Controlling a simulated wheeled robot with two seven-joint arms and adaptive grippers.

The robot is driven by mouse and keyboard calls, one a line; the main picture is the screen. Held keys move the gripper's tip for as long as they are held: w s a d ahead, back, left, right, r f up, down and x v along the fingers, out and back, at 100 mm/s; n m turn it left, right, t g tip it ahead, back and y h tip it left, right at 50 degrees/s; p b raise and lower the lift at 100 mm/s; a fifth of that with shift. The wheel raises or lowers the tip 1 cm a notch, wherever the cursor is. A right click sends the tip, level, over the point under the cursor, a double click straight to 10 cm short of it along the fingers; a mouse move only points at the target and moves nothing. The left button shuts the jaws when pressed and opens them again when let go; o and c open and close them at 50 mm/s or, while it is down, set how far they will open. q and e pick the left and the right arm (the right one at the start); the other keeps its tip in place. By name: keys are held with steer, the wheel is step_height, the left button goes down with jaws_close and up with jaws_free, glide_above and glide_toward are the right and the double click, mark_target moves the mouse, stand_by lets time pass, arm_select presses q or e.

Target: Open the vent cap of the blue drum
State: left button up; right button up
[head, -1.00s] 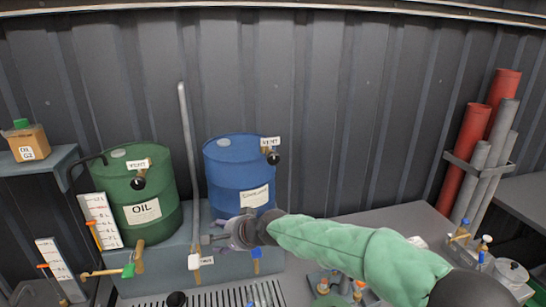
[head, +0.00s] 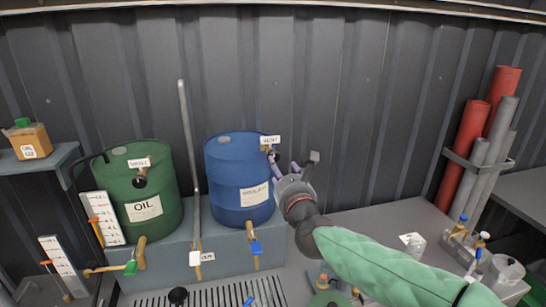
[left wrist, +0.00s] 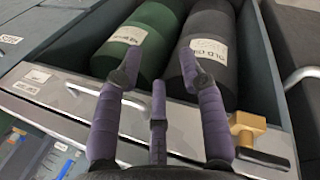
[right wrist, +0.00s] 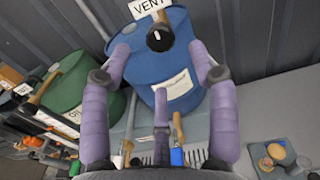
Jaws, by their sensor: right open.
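The blue drum (head: 225,178) stands upright on a grey-blue ledge in the head view. Its black vent cap sits below a white VENT tag (head: 270,142) at the drum's upper right. In the right wrist view the black vent cap (right wrist: 160,38) is ahead, on a tan stem, with the blue drum (right wrist: 150,65) behind it. My right gripper (head: 294,160) is open and empty beside the cap. Its fingers (right wrist: 160,62) are spread to either side of the cap's line, and contact cannot be told. My left gripper (left wrist: 160,68) is open and empty, outside the head view.
A green OIL drum (head: 150,185) with its own vent stands left of the blue drum. A thin grey pipe (head: 188,140) rises between them. Taps hang below. In the left wrist view, dark green (left wrist: 140,40) and black cylinders (left wrist: 212,60) lie in a bin.

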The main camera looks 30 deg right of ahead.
steer(key=x, duration=0.8)
steer(key=shift+w+d, duration=0.1)
steer(key=shift+w, duration=0.3)
steer(key=shift+c, duration=0.2)
steer(key=c, duration=1.1)
